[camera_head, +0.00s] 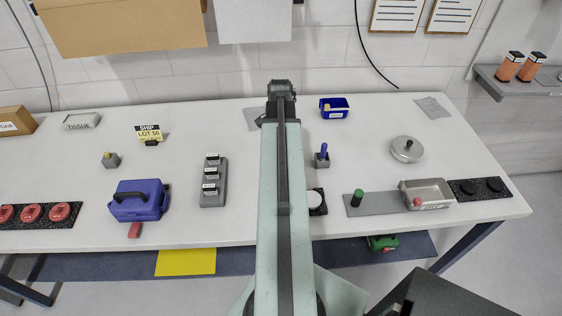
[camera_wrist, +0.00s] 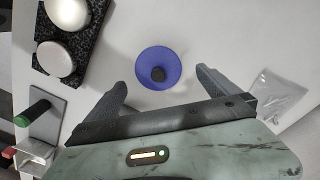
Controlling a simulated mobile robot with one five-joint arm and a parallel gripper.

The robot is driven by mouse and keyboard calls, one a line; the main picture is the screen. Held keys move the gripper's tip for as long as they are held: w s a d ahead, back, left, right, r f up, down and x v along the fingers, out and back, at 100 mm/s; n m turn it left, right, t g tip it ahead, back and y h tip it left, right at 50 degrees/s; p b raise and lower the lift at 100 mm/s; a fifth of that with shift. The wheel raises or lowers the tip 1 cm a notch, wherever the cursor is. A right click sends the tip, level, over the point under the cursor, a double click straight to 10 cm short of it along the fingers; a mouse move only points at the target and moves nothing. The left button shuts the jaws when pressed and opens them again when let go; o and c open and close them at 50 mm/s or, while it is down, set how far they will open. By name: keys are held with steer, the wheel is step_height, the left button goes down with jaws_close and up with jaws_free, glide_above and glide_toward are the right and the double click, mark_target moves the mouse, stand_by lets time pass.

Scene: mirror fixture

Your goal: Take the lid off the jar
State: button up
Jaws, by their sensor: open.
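A round blue lid with a dark knob (camera_wrist: 158,62) shows from above in the wrist view, just beyond my fingertips and centred between them. The jar body under it is hidden. In the head view my arm covers the middle of the table and I cannot make the jar out there. My gripper (camera_wrist: 161,80) is open and empty, one finger on either side of the lid's near edge, with no clear contact. Its height above the lid is hard to tell. In the head view my wrist (camera_head: 281,95) is at the back of the table.
A black mat (camera_wrist: 95,35) with white discs and a green-topped peg (camera_wrist: 30,115) lie left of the lid. A clear bag (camera_wrist: 275,97) lies right.

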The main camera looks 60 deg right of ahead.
step_height(320, 180, down, 4)
steer(key=b, duration=0.2)
steer(key=shift+s+a+b, duration=0.1)
steer(key=shift+b, duration=0.3)
steer(key=shift+r, duration=0.15)
steer(key=c, duration=1.4)
steer(key=shift+r+p, duration=0.15)
steer(key=shift+p, duration=0.15)
